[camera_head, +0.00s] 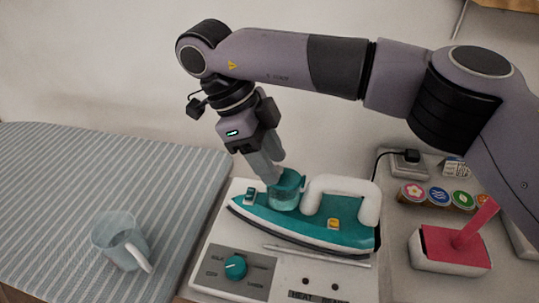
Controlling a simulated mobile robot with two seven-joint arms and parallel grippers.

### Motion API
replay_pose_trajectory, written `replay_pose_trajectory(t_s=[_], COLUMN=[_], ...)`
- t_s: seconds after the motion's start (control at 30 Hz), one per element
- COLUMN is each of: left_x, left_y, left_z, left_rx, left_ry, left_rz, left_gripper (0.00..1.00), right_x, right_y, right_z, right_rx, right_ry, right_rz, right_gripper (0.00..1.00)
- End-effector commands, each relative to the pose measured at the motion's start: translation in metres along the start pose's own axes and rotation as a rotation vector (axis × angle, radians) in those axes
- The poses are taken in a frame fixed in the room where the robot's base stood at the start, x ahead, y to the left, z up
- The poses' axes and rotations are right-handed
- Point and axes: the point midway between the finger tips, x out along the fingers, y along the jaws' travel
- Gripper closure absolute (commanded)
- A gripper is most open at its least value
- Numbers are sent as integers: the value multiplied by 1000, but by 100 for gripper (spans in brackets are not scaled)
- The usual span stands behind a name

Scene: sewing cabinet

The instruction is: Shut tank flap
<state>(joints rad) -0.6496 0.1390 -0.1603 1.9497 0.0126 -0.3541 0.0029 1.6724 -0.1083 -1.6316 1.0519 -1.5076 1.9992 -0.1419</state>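A teal and white iron (330,232) lies on a light panel, with its white handle to the right. Its small translucent teal tank (284,198) rises at the front part of the iron. A teal piece that looks like the tank flap (298,180) stands up at the tank's rim, on the handle side. My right gripper (275,174) points down at the tank's top left, with its grey fingers close together. Its tips overlap the tank's rim, and I cannot tell whether they touch it. My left gripper is not in view.
A clear cup (120,241) stands on the striped ironing surface (90,180) at left. A teal dial (236,267) sits on the panel in front of the iron. A red-handled thing (460,245) and several round coloured badges (438,196) are at right.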

Motion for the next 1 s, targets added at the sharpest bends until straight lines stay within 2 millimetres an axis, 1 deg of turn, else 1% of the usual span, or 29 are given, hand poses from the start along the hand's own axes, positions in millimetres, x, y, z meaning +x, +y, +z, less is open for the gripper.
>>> replay_pose_trajectory(t_s=[0.17,0.27,0.4,0.5,0.6,0.73,1.0], left_x=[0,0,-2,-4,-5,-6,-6], left_y=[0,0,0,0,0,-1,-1], left_z=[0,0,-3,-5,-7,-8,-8], left_rx=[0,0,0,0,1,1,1], left_ry=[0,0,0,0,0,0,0], left_rz=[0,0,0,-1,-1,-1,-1], left_gripper=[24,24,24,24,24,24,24], right_x=[-7,-20,-42,-55,-64,-70,-72], right_y=[0,0,0,0,0,0,0], right_z=[0,0,-1,-1,0,0,0], right_rx=[2,2,3,3,2,1,0], right_ry=[-1,-2,0,0,1,1,0], right_rz=[-1,-4,-4,-4,-2,-1,0], right_gripper=[54,54,54,54,54,54,54])
